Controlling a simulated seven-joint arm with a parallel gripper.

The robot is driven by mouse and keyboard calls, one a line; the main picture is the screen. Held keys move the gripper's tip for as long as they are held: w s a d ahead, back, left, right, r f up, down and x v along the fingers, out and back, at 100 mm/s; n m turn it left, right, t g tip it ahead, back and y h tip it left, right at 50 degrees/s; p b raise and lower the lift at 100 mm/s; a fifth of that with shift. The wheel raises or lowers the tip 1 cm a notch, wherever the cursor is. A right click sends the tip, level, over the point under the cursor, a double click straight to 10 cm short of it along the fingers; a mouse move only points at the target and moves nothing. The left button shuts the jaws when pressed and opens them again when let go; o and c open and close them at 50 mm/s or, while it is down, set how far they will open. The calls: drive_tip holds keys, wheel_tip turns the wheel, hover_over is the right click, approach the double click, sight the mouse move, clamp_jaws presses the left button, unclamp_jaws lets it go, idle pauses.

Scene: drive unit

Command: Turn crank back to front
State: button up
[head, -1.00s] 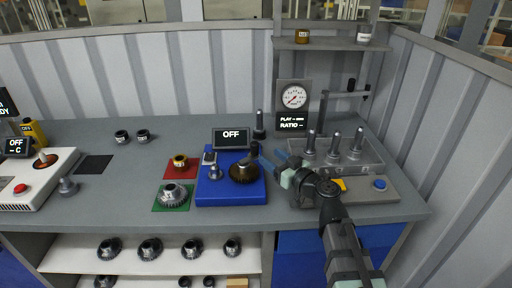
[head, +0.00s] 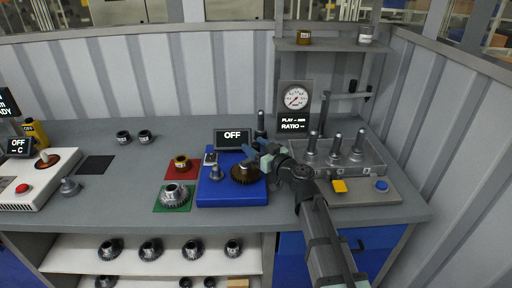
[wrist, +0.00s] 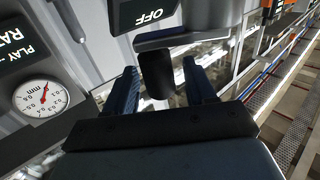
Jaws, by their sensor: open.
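The blue drive unit (head: 215,194) stands on the bench with a brown gear (head: 244,173) on its right half. My gripper (head: 254,150) is at the back right of the unit, above and behind the gear. In the wrist view its two blue fingers (wrist: 160,82) stand open, one on each side of the knob, with gaps showing.
An OFF display (head: 233,138) stands close behind the unit. A dial gauge (head: 295,97) is behind my gripper. A grey tray with several upright pins (head: 336,172) lies to the right. A green mat with a gear (head: 174,195) and a red mat (head: 183,172) lie left.

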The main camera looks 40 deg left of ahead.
drive_tip(key=c, duration=0.9)
drive_tip(key=shift+s+d+m+t, duration=0.25)
drive_tip(key=shift+m+t, duration=0.25)
drive_tip(key=shift+t, duration=0.2)
drive_tip(key=shift+c, duration=0.2)
drive_tip(key=shift+d+m+t+h, duration=0.25)
drive_tip(key=shift+m+t, duration=0.25)
drive_tip(key=shift+t, duration=0.25)
drive_tip(key=shift+d+m+t+h, duration=0.1)
drive_tip(key=shift+m+t+h, duration=0.35)
drive_tip(key=shift+t, duration=0.3)
drive_tip(key=o, duration=0.9)
drive_tip(key=shift+o, duration=0.2)
drive_tip(key=shift+d, duration=0.1)
drive_tip(key=v, duration=0.7)
drive_tip(key=shift+d, duration=0.2)
